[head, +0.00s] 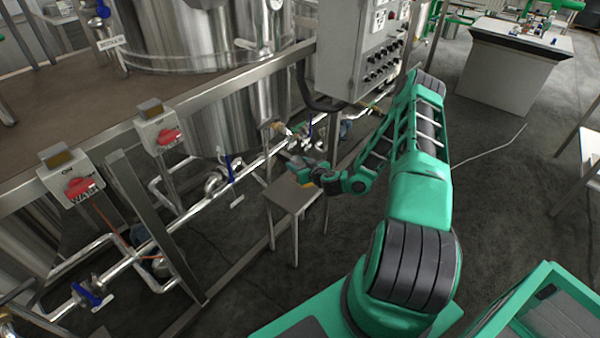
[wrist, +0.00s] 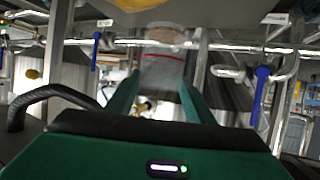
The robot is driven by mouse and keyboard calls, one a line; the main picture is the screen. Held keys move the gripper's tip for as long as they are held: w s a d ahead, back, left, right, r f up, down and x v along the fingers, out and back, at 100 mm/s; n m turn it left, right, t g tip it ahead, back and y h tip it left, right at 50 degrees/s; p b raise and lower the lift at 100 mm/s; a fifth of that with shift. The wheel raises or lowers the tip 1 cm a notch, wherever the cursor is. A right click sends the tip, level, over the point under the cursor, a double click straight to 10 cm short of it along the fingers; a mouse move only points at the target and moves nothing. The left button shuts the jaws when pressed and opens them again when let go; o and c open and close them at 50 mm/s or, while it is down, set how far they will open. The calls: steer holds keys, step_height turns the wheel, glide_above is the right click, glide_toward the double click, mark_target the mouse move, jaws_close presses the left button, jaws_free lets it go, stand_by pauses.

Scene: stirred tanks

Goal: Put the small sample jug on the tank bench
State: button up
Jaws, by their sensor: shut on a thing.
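My gripper (head: 308,173) is at the end of my green arm, above the top of a small steel bench (head: 285,196) beside the tank pipework. In the wrist view my gripper (wrist: 161,82) has its two green fingers closed on a pale, see-through vessel, the sample jug (wrist: 163,68). In the head view the jug is too small and too covered by the gripper to make out clearly. I cannot tell whether the jug touches the bench top.
A steel tank (head: 205,35) stands behind a framed platform with pipes and blue-handled valves (head: 88,295). A grey control cabinet (head: 350,50) hangs close above my forearm. A white-sided counter (head: 515,65) stands at the back right. The floor (head: 490,190) to the right is mostly clear.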

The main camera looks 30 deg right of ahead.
steer(key=shift+w+d+f, duration=0.1)
steer(key=shift+d+f, duration=0.25)
steer(key=shift+f, duration=1.9)
steer(key=shift+f, duration=0.1)
steer(key=o, duration=1.1)
steer(key=shift+c, duration=0.2)
